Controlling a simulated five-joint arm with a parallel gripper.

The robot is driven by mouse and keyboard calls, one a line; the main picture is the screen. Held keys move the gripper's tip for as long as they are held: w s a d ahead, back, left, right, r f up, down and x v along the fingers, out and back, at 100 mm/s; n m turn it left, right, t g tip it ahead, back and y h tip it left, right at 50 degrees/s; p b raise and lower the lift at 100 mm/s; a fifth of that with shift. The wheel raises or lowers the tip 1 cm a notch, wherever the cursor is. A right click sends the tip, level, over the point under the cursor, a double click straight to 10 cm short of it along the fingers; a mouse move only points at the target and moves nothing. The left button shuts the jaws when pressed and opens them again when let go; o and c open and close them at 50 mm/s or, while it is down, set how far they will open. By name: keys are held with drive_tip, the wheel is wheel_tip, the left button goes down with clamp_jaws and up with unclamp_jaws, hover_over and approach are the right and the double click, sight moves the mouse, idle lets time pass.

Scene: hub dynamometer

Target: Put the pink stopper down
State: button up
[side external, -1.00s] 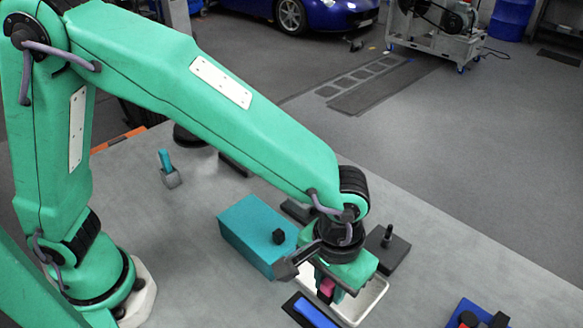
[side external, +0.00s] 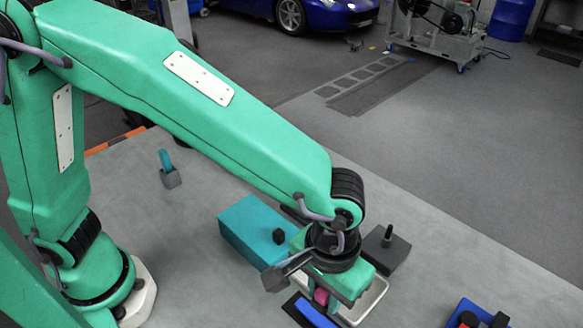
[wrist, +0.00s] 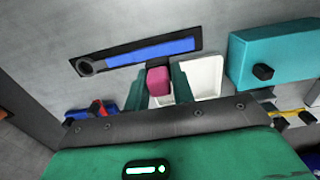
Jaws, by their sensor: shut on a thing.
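The pink stopper (side external: 321,296) is between the fingers of my gripper (side external: 322,299), which is shut on it. In the wrist view the stopper (wrist: 158,81) shows as a rounded pink block with a green finger on each side of my gripper (wrist: 158,88). It is over or beside the left part of the white tray (wrist: 207,66). I cannot tell whether its underside touches anything. In the side view my gripper hides much of the tray (side external: 378,301).
A blue-handled tool (wrist: 155,52) lies in a black holder beside the tray. A teal box (side external: 248,222) with a black knob stands behind my gripper. A dark plate with a post (side external: 388,247) is to the right. A blue holder (side external: 470,314) is at lower right.

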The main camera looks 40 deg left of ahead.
drive_tip(key=shift+w+a+r, duration=0.1)
drive_tip(key=shift+w+a, duration=0.25)
drive_tip(key=shift+w, duration=0.15)
drive_tip(key=w+a+r, duration=0.4)
drive_tip(key=w+a, duration=0.7)
drive_tip(key=a, duration=0.3)
drive_tip(key=w+a+r, duration=0.2)
drive_tip(key=a, duration=0.7)
drive_tip(key=w+a+r, duration=0.1)
drive_tip(key=a, duration=0.8)
drive_tip(key=shift+d, duration=3.6)
drive_tip(key=f, duration=1.4)
drive_tip(key=shift+s+f, duration=0.3)
drive_tip(key=shift+f, duration=0.1)
drive_tip(key=shift+f, duration=1.85)
drive_tip(key=shift+f, duration=0.1)
